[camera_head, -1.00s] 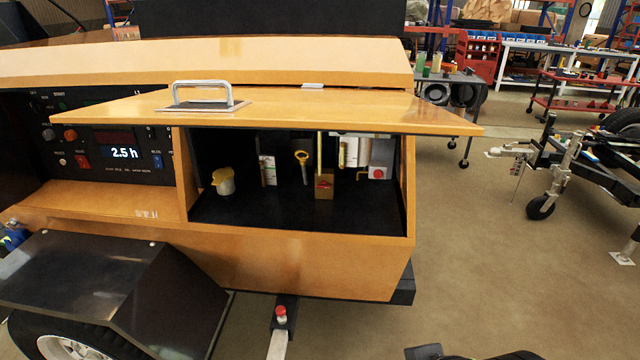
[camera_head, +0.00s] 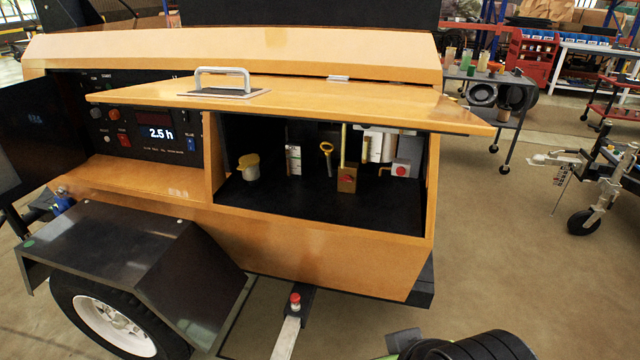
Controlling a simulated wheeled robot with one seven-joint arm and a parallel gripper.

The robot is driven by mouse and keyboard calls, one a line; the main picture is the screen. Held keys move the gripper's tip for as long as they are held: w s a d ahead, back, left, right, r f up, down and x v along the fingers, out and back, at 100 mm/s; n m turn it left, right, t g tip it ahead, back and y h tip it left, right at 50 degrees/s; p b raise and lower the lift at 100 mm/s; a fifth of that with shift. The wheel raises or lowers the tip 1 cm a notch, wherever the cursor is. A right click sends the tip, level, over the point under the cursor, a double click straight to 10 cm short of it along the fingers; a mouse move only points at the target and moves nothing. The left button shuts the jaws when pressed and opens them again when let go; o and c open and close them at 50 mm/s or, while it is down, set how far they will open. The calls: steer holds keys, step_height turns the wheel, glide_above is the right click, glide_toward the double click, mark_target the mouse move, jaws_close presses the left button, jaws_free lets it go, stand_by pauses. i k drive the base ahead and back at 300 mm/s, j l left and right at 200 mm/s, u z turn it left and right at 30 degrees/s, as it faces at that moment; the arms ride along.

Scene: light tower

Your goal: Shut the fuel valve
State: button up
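The open compartment (camera_head: 320,262) of the orange light tower is in front of me, its lid (camera_head: 330,100) raised. Inside, a small brass-coloured block with a red handle or knob (camera_head: 347,179) stands right of the middle; it looks like the fuel valve, but its handle position is too small to read. My gripper is not in view.
A control panel (camera_head: 150,134) reading 2.5 h is left of the compartment. A black fender (camera_head: 130,245) and wheel (camera_head: 100,315) stand out at lower left. A metal bar with a red-topped knob (camera_head: 295,300) juts out below. Open floor (camera_head: 510,250) lies to the right.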

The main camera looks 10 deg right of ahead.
mark_target(347, 178)
steer(key=l+u, duration=0.25)
steer(key=u, duration=0.25)
steer(key=l+u, duration=0.3)
steer(key=u, duration=0.15)
steer(key=l+u, duration=0.25)
steer(key=u, duration=0.25)
steer(key=k+l+u, duration=0.15)
steer(key=u, duration=0.3)
steer(key=k+l+u, duration=0.1)
steer(key=l+u, duration=0.2)
steer(key=u, duration=0.2)
